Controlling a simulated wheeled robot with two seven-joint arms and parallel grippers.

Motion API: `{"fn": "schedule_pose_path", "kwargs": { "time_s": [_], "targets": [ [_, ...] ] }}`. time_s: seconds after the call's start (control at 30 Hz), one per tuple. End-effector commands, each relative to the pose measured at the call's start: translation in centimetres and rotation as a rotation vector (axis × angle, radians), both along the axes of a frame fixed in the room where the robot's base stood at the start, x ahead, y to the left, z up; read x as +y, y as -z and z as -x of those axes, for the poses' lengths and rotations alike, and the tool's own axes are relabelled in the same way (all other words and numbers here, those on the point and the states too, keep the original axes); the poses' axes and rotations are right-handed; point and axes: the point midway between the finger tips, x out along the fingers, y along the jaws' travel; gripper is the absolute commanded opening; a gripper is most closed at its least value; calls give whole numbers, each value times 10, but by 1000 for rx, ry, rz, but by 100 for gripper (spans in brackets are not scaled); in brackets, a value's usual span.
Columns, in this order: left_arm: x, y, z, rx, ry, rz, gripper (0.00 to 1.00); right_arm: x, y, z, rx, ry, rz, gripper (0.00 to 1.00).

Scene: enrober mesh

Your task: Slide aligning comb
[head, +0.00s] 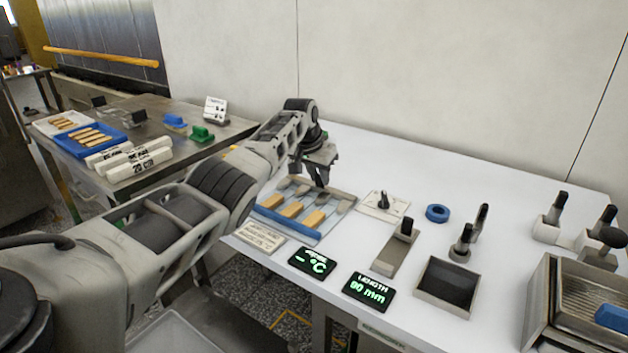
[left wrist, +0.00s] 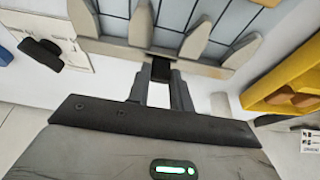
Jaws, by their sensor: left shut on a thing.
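The aligning comb (left wrist: 110,47) is a pale bar with several rounded, pointed tines and a dark central handle. In the left wrist view my left gripper (left wrist: 160,76) is shut on that handle. In the head view the left gripper (head: 320,178) reaches down over the far side of a bluish lane tray (head: 310,238), and the comb (head: 302,190) is partly hidden beneath it. My right gripper is out of view.
A small plate with a dark knob (head: 384,204), a blue ring (head: 437,213) and a dark-handled scraper (head: 396,250) stand right of the tray. Two displays (head: 312,262) sit in front. A square bin (head: 447,285) is further right. The white table is clear along the back wall.

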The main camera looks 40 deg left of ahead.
Motion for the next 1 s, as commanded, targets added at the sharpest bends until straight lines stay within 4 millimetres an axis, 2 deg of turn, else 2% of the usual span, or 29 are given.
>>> {"fn": "schedule_pose_path", "kwargs": {
  "time_s": [0.2,0.23,0.3,0.67,0.87,1.0],
  "targets": [
    [-1,-4,-3,-20,2,0,0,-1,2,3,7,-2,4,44],
    [-1,-4,-4,-21,2,0,30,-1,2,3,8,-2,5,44],
    [-1,-4,-3,-19,2,0,44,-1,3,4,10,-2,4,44],
    [0,-6,-1,-13,1,0,44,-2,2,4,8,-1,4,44],
    [0,-28,8,-16,2,-1,44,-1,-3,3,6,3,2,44],
    [0,-56,20,-19,3,-4,44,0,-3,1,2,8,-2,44]
  ]
}}
